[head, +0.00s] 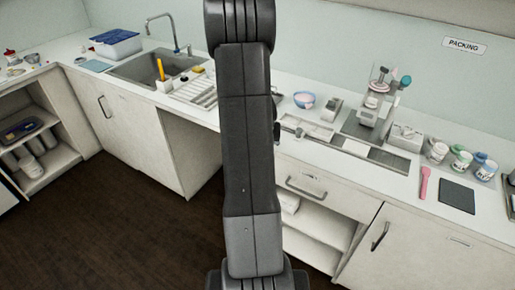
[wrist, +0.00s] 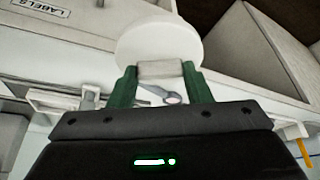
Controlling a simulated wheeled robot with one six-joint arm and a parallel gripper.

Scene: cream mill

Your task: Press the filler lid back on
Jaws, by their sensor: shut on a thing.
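My gripper (wrist: 160,82) shows in the wrist view with its two green fingers closed on a pale block-shaped grip. The grip appears to belong to a round white lid (wrist: 158,38), which extends beyond the fingertips. In the head view the gripper and the held lid are out of sight, and my arm fills the middle. The filler (head: 377,98) seems to be the upright machine on the right-hand counter, with clear and metal parts and a teal knob (head: 405,81). I cannot make out its top opening.
Several small tubs (head: 461,160), a pink spatula (head: 424,183) and a dark pad (head: 457,196) lie right of the filler. A bowl (head: 304,99) stands left of it. A sink (head: 160,66) and a blue-lidded box (head: 116,42) are at left. The wrist view shows a LABELS sign (wrist: 41,8).

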